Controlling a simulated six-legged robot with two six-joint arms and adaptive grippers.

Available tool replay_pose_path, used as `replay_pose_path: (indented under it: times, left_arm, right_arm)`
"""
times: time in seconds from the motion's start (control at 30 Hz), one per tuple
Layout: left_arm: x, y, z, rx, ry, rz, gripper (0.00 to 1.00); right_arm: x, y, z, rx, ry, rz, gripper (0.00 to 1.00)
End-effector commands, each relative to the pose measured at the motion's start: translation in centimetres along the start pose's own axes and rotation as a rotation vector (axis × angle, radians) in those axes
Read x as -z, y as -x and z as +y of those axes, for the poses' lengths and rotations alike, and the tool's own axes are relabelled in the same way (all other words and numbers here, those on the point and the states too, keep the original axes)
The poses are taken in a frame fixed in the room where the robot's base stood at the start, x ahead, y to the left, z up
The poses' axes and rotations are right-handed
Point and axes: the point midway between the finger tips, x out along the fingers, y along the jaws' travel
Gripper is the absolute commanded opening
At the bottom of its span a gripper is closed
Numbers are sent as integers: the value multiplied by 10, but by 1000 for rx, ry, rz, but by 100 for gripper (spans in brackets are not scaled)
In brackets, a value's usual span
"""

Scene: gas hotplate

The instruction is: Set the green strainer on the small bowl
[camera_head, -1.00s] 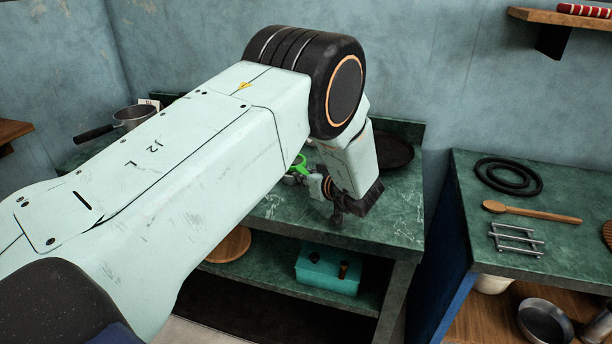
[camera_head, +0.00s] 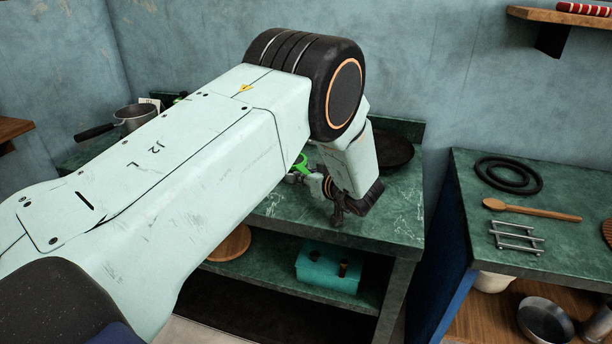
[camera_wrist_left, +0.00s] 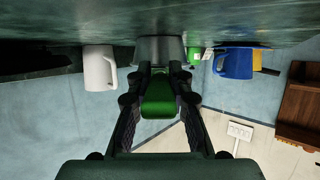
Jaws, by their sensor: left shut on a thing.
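My left gripper (camera_head: 300,178) is over the back counter, partly behind my own forearm. A bright green part of the strainer (camera_head: 302,164) shows beside it. In the left wrist view, which is upside down, my left gripper (camera_wrist_left: 159,78) is shut on the green strainer handle (camera_wrist_left: 158,98). The strainer's far end is hidden. A grey vessel (camera_wrist_left: 160,48), possibly the small bowl, shows directly beyond the fingers; I cannot tell whether the strainer touches it. My right gripper is in neither view.
A white mug (camera_wrist_left: 100,67) and a blue mug (camera_wrist_left: 236,63) flank the grey vessel. A saucepan (camera_head: 134,115) stands at the back left. A dark round pan (camera_head: 394,151) is at the counter's back right. The counter's front right (camera_head: 392,213) is clear.

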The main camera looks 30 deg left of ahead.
Motion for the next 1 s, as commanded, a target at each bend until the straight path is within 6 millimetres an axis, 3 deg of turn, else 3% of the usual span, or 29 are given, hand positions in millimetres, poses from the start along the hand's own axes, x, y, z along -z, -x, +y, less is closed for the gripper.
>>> replay_pose_path:
  times: [0.03,0.2,0.23,0.53,0.83,1.0]
  left_arm:
    - [-13,-1,-5,5,-17,-16,0]
    - [-14,-1,-5,5,-19,-18,0]
    - [-14,-1,-5,5,-19,-18,21]
    - [-15,-1,-5,5,-19,-19,46]
    - [-15,0,-5,4,-19,-20,46]
    - [-13,18,-3,-1,-18,-16,46]
  right_arm:
    - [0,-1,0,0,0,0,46]
    - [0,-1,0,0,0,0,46]
    - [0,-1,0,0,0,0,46]
    - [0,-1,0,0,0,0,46]
    - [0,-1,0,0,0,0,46]
    - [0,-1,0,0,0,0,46]
